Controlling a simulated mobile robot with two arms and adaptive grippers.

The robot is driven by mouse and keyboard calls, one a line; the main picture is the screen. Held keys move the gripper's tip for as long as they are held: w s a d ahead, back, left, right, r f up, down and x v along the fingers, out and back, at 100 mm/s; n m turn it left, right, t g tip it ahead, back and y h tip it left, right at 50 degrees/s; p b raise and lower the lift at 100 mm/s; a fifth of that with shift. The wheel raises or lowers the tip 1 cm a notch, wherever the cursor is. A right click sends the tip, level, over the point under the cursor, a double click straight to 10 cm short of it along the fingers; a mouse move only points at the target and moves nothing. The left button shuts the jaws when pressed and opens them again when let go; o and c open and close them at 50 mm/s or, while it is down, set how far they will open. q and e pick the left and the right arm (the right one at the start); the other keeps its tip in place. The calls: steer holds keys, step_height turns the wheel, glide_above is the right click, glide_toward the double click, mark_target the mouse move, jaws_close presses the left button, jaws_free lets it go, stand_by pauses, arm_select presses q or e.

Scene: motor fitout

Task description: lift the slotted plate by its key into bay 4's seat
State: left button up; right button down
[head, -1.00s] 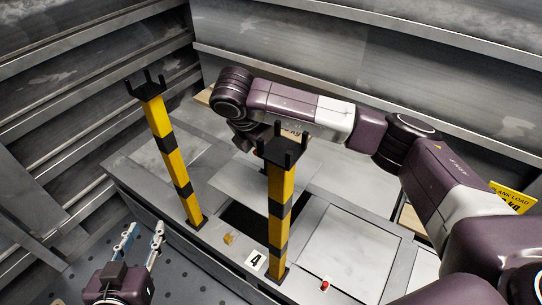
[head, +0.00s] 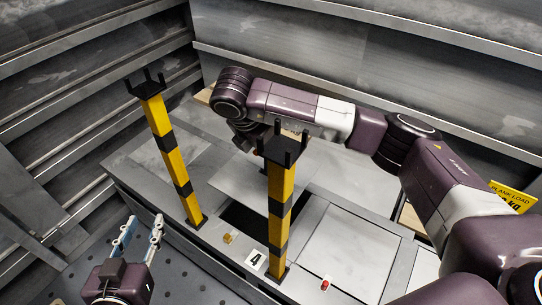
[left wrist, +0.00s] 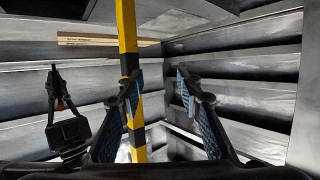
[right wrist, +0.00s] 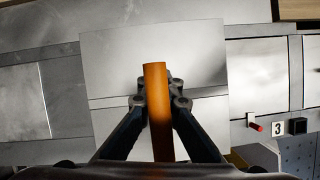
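My right gripper (right wrist: 160,95) is shut on the orange key (right wrist: 156,85), which stands up between the fingers. Below it in the right wrist view is a pale square plate (right wrist: 115,60). Whether it hangs clear of the deck I cannot tell. In the head view the right gripper is mostly hidden behind the near striped post. Bay 4's label (head: 255,260) lies beside a dark opening (head: 238,217) in the deck, partly covered by the post. My left gripper (head: 140,232) is open and empty at the lower left; its spread fingers (left wrist: 158,95) show in the left wrist view.
Two yellow-black posts with forked tops, one far (head: 170,150) and one near (head: 280,215), rise from the deck beside bay 4. A label 3 (right wrist: 278,128) shows in the right wrist view.

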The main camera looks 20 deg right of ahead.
arm_select(q)
steer(key=shift+w+d+r+t+h+b, duration=0.2)
steer(key=shift+r+t, duration=0.3)
steer(key=shift+r, duration=0.4)
steer(key=shift+w+d+r+t+h+b, duration=0.15)
steer(key=shift+w+r+t, duration=0.25)
steer(key=shift+r, duration=0.5)
steer(key=shift+w+d+r+t+h+b, duration=0.2)
steer(key=shift+r+t, duration=0.4)
steer(key=shift+r, duration=0.3)
arm_select(e)
steer(key=shift+f, duration=0.65)
stand_by(0.7)
arm_select(q)
steer(key=shift+d+r+t+h, duration=0.15)
steer(key=shift+r+t, duration=0.15)
steer(key=shift+r, duration=0.45)
steer(key=shift+d+r+t+h, duration=0.1)
steer(key=shift+r+t, duration=0.2)
steer(key=shift+r, duration=0.4)
arm_select(e)
steer(key=shift+f, duration=0.4)
arm_select(q)
steer(key=shift+s+d+r+t+b, duration=0.1)
steer(key=shift+r+t+b, duration=0.5)
steer(key=shift+r, duration=0.7)
arm_select(e)
steer(key=shift+f, duration=0.35)
stand_by(0.4)
